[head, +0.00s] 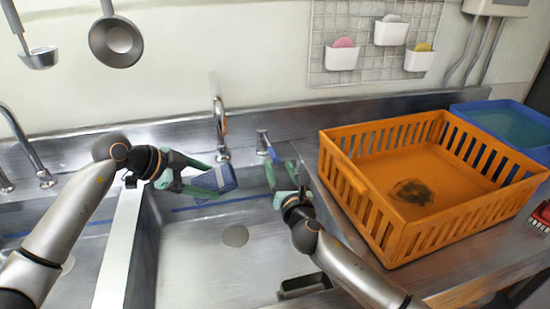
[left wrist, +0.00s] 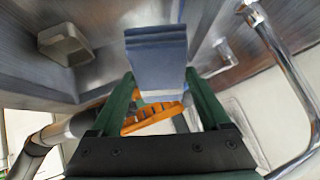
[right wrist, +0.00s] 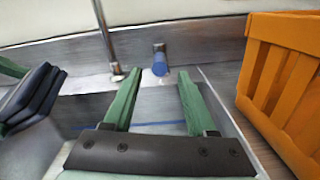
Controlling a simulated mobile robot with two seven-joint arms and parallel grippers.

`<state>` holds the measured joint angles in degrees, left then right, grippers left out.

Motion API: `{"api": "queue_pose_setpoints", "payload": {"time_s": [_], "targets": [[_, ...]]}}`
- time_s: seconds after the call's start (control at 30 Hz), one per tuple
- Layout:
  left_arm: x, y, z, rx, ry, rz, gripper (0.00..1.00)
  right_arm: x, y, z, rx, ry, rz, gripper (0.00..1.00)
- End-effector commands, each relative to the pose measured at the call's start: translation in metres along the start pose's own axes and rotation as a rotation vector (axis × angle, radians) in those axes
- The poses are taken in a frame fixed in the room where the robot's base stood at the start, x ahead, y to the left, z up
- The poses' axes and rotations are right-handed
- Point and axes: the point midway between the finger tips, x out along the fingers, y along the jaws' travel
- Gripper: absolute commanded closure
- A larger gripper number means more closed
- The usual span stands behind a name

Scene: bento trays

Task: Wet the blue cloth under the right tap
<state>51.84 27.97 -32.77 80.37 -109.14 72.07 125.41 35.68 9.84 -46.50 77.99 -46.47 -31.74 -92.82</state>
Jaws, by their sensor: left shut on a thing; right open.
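The folded dark-blue cloth (head: 214,181) is held by my left gripper (head: 205,182), which is shut on it over the right basin. The cloth also shows in the left wrist view (left wrist: 157,50) and at the left of the right wrist view (right wrist: 30,98). The right tap (head: 220,128) stands behind the basin, its spout above and close to the cloth. No water shows from it. The tap's handle with a blue end (head: 264,142) is right of it. My right gripper (head: 284,172) is open and empty; in the right wrist view the handle (right wrist: 160,62) appears between and beyond its fingertips.
An orange crate (head: 385,232) with a dark patch inside stands on the counter right of the basin. A blue tub (head: 505,125) is behind it. The left tap (head: 25,145) is at the far left. A divider (head: 120,250) separates the basins. A dark holder (head: 305,285) is at the basin's front.

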Motion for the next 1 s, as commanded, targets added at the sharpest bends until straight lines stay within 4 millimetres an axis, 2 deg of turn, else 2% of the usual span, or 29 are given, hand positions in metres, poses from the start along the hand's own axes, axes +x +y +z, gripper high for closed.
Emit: {"api": "queue_pose_setpoints", "payload": {"time_s": [0.2,0.4,0.6,0.9,1.0], "targets": [[0.000,0.000,0.000,0.000,0.000,0.000,0.74,0.029,0.001,0.001,0.000,0.000,-0.001,0.43],[0.000,0.000,0.000,0.000,0.001,0.000,0.74,0.045,0.000,0.001,0.000,-0.002,-0.002,0.43],[0.000,0.000,0.000,0.000,0.001,0.000,0.74,0.053,0.000,0.000,0.001,0.000,0.000,0.43],[0.000,0.000,0.000,0.000,0.001,0.000,0.74,0.053,0.000,0.000,0.001,0.000,0.000,0.43],[0.000,0.000,0.000,0.000,0.001,0.000,0.74,0.053,0.000,0.000,0.000,0.000,0.000,0.54]]}}
